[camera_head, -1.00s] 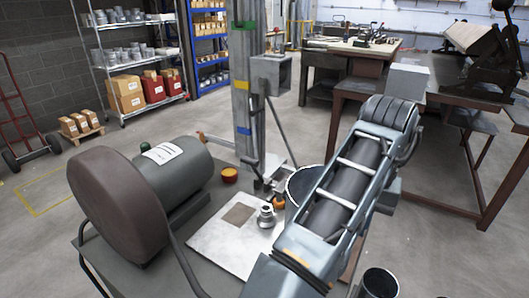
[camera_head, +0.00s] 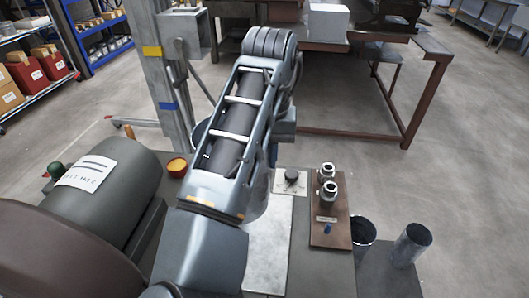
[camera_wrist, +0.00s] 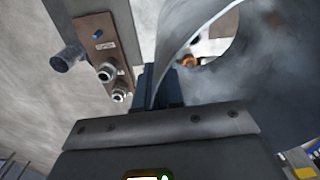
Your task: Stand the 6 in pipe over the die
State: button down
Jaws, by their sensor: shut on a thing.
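The 6 in pipe is a wide grey sheet-metal tube (camera_wrist: 255,70), large at the right of the wrist view. My gripper (camera_wrist: 168,85) is shut on its wall, near the edge of its open end. In the head view my arm covers most of the pipe; a strip of grey metal (camera_head: 259,203) shows beside the arm. The gripper fingers are hidden there. A pale plate (camera_head: 268,245) lies on the machine table under the arm. I cannot make out the die in the head view. A small orange part (camera_wrist: 188,60) shows through the pipe's opening; I cannot tell what it is.
Two open pipes (camera_head: 412,244) stand at the lower right.

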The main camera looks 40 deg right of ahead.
notch_tip(320, 180, down, 2)
jog(key=shift+f+b, duration=0.2)
jog(key=shift+b, duration=0.75)
jog(key=shift+f+b, duration=2.05)
jog(key=shift+f, duration=1.8)
jog(key=c, duration=1.2)
grip_release()
jog(key=shift+r+p, duration=0.65)
jog(key=shift+r, duration=3.2)
